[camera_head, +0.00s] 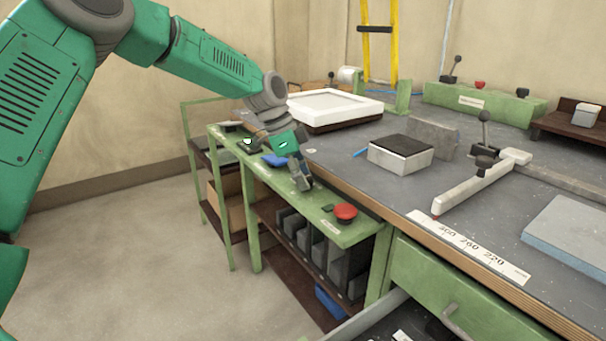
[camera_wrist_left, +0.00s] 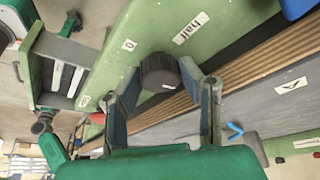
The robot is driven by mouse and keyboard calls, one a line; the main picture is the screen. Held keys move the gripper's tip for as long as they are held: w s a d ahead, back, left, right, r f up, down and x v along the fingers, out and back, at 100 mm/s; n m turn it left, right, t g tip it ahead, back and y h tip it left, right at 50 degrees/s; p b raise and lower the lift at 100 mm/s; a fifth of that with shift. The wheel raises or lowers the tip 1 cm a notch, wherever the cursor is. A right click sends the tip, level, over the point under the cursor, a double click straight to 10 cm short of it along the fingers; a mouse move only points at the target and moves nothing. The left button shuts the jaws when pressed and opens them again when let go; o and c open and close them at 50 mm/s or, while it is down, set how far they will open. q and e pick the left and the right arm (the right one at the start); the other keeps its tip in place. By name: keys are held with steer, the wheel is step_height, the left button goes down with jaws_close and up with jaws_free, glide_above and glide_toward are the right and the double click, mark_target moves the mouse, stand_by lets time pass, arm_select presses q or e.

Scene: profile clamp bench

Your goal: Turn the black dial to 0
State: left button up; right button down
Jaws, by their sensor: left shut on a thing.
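The black dial (camera_wrist_left: 160,72) sits on a green panel in the left wrist view, between the two fingers of my left gripper. A label reading 0 (camera_wrist_left: 129,45) is at its upper left and a label reading half (camera_wrist_left: 190,27) at its upper right. A small pale mark shows near the dial's lower edge; I cannot tell its setting for sure. In the head view my left gripper (camera_head: 302,180) points down at the green ledge, shut on the dial, which it mostly hides there. My right gripper is not in view.
A red button (camera_head: 345,212) stands on the ledge to the right of my left gripper. A blue item (camera_head: 275,160) lies just behind it. On the bench are a white tray (camera_head: 334,108), a grey box (camera_head: 401,155) and a white clamp arm (camera_head: 480,184).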

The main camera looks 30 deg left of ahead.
arm_select(q)
steer(key=n+t+y+p, duration=0.1)
steer(key=n+p, duration=0.3)
steer(key=p, duration=0.1)
steer(key=n+y+p, duration=0.2)
steer(key=n+p, duration=0.2)
steer(key=p, duration=0.1)
steer(key=r+n+t+y+p, duration=0.1)
steer(key=n+p, duration=0.4)
steer(key=shift+w+d+t, duration=0.2)
steer(key=shift+t, duration=0.1)
steer(key=n+y+p, duration=0.1)
steer(key=n+p, duration=0.1)
steer(key=n, duration=0.1)
steer(key=shift+f, duration=0.1)
steer(key=n+y+p, duration=0.1)
steer(key=n, duration=0.1)
steer(key=shift+n, duration=0.3)
steer(key=n+g+y+p, duration=0.1)
steer(key=n, duration=0.1)
steer(key=shift+w+f+n, duration=0.1)
steer(key=shift+n, duration=0.2)
steer(key=shift+n+g+y, duration=0.4)
steer(key=shift+n+g, duration=0.1)
steer(key=shift+n, duration=0.9)
steer(key=o, duration=0.9)
steer(key=shift+c, duration=0.2)
